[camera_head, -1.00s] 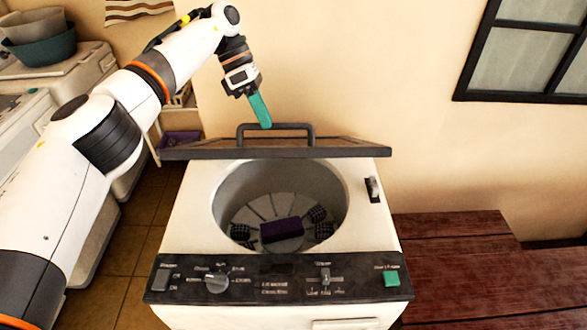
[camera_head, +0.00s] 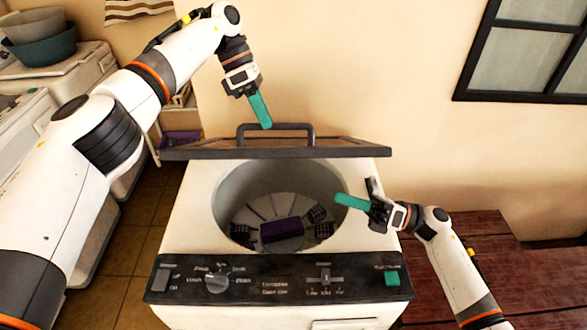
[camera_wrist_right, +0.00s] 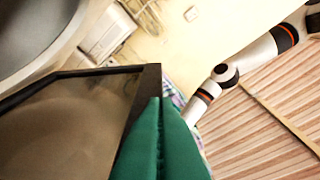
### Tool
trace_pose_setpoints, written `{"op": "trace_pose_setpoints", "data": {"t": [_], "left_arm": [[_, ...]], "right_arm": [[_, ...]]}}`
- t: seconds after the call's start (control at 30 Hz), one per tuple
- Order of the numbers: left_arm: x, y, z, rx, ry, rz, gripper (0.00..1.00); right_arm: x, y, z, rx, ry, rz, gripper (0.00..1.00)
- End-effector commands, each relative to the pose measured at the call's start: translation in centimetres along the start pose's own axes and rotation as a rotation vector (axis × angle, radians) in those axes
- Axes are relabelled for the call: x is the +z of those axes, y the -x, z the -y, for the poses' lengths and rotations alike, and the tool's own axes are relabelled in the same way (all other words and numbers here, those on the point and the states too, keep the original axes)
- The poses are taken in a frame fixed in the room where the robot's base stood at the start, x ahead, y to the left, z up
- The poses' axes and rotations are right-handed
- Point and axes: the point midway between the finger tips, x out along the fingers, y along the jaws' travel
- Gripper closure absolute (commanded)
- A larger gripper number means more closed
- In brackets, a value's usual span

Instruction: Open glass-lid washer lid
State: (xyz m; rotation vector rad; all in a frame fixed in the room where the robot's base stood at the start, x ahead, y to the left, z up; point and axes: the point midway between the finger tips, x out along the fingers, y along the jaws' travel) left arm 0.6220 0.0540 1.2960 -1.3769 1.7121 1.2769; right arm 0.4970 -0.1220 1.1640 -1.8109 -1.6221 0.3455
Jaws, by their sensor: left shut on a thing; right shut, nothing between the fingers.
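The washer (camera_head: 180,235) has a white body and a dark front panel. Its dark-framed glass lid (camera_head: 180,152) is raised at the back, seen nearly edge-on, and the round drum opening is uncovered. My left gripper (camera_head: 264,124) reaches down from above and is shut on the lid's dark handle (camera_head: 302,126); the exact grip is hard to see. My right gripper (camera_head: 340,199) is shut and empty over the right rim of the drum opening, fingers pointing left. In the right wrist view, its closed green fingers (camera_wrist_right: 162,110) overlap the lid's frame and brownish glass (camera_wrist_right: 70,125).
A dark purple block (camera_head: 282,229) lies in the drum. A wooden bench or deck (camera_head: 455,240) is to the right, with a wall and window (camera_head: 525,50) behind. Other appliances (camera_head: 75,75) and bins stand at the left.

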Motion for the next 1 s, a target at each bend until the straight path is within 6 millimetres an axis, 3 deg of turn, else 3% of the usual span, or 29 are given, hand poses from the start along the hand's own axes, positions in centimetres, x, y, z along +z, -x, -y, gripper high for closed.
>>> {"op": "trace_pose_setpoints", "data": {"t": [0.27, 0.67, 0.8, 1.0], "left_arm": [[0.5, -0.3, 0.5, -0.013, 0.013, 0.002, 1.00], [0.5, -0.3, 0.5, -0.013, 0.012, 0.003, 1.00], [0.5, -0.3, 0.5, -0.013, 0.012, 0.002, 1.00], [0.5, -0.3, 0.5, -0.013, 0.012, 0.002, 1.00]], "right_arm": [[0.5, -3.5, 0.4, -0.027, 0.085, 0.065, 1.00], [1.1, -11.7, 0.6, -0.026, 0.081, 0.061, 1.00], [-1.1, -12.3, 0.7, -0.022, 0.084, 0.062, 1.00], [-2.5, -12.7, 0.8, -0.022, 0.080, 0.062, 1.00]]}}
